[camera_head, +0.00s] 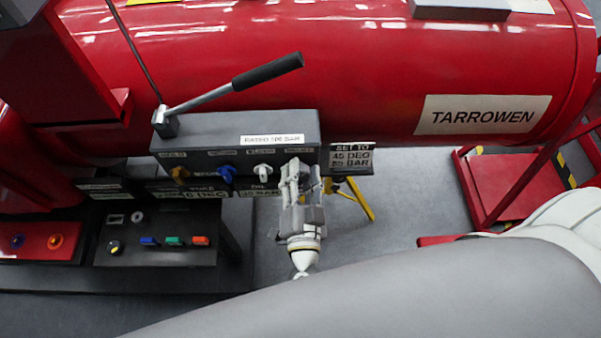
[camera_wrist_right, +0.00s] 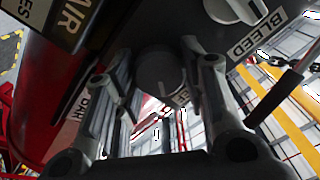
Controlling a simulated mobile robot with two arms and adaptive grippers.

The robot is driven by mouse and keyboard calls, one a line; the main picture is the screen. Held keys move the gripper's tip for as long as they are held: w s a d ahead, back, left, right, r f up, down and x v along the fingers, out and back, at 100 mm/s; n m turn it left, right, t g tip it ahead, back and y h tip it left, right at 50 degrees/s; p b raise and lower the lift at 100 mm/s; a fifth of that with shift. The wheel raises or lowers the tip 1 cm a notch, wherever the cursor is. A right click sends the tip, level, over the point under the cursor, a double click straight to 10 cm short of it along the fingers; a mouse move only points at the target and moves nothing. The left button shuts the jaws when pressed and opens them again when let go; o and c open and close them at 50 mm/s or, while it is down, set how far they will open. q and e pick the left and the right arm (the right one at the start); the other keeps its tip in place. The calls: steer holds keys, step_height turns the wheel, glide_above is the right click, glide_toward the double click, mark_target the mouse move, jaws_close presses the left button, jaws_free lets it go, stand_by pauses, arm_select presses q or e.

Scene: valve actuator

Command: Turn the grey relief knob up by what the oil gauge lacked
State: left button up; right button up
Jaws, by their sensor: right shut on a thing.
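The grey relief knob (camera_wrist_right: 160,72) sits between the fingers of my right gripper (camera_wrist_right: 158,80) in the right wrist view. The gripper is shut on it. In the head view my right gripper (camera_head: 302,172) is at the right end of the dark valve block (camera_head: 225,130) and hides the knob. A sign (camera_head: 352,159) beside the block reads "SET TO 45 DEG 85 BAR". A plate (camera_head: 262,192) under the block seems to read 30 BAR, partly hard to read. My left gripper is not in view.
The blue knob (camera_head: 226,173), white knob (camera_head: 263,169) and brass-coloured knob (camera_head: 180,174) are on the same block face. A pump lever (camera_head: 240,84) rises above. A control box (camera_head: 155,238) with coloured switches stands lower left. The red cylinder (camera_head: 330,60) lies behind.

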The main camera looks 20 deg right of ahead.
steer(key=m, duration=0.4)
steer(key=shift+f+m+b, duration=0.1)
steer(key=shift+m+b, duration=0.2)
steer(key=shift+m, duration=0.1)
steer(key=m+b, duration=0.1)
steer(key=m, duration=0.2)
steer(key=shift+f+m, duration=0.1)
steer(key=shift+m, duration=0.2)
steer(key=m+b, duration=0.2)
steer(key=m, duration=0.2)
steer(key=shift+f, duration=0.1)
steer(key=m+b, duration=0.2)
steer(key=m, duration=0.3)
steer(key=shift+m, duration=0.3)
steer(key=o, duration=1)
